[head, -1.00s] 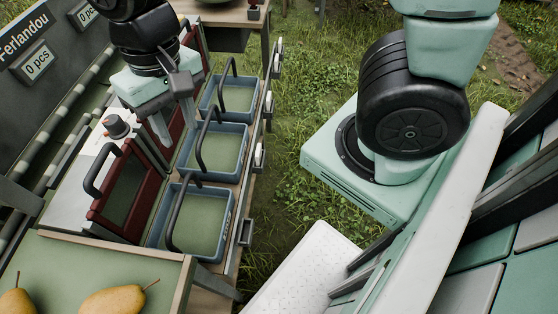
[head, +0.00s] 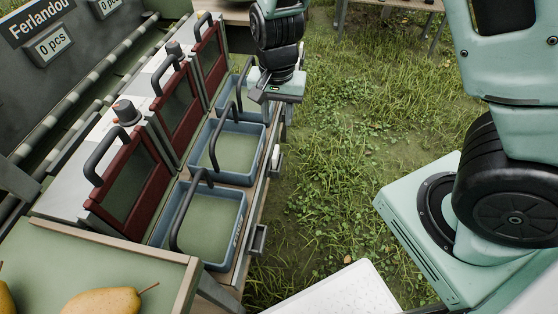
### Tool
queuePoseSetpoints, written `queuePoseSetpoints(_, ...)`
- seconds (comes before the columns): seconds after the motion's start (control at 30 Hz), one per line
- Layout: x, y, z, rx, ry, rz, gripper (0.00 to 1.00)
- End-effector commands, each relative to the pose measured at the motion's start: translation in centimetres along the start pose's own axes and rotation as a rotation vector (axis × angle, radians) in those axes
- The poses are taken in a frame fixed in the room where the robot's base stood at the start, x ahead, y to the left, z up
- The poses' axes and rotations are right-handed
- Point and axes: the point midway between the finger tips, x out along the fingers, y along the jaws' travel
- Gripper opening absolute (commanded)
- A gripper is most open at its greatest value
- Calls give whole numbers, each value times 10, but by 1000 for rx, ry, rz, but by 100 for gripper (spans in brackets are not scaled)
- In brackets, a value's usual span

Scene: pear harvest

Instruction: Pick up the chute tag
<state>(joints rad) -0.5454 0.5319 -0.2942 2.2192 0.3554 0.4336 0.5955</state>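A small white piece that looks like a tag (head: 276,158) sits on the right edge of the bench, beside the blue bins. I cannot tell whether it is the chute tag. My gripper (head: 266,104) is at the far end of this edge, beyond that piece and to the right of the far bin. Its mint body and dark wrist show from above. The fingertips are mostly hidden or too small to make out, so I cannot tell whether they are open or hold anything.
Blue bins with tall dark handles, the nearest (head: 237,243) empty, line the bench. Red-framed hatches (head: 135,187) stand left of them. A wooden-edged tray (head: 185,275) holds yellow pears (head: 104,301). Grass (head: 350,150) lies open to the right.

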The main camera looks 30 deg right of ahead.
Motion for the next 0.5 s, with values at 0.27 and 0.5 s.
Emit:
queuePoseSetpoints(0.27,61,1,1,1,-3,3,36)
queuePoseSetpoints(0.5,84,0,1,-1,-1,0,36)
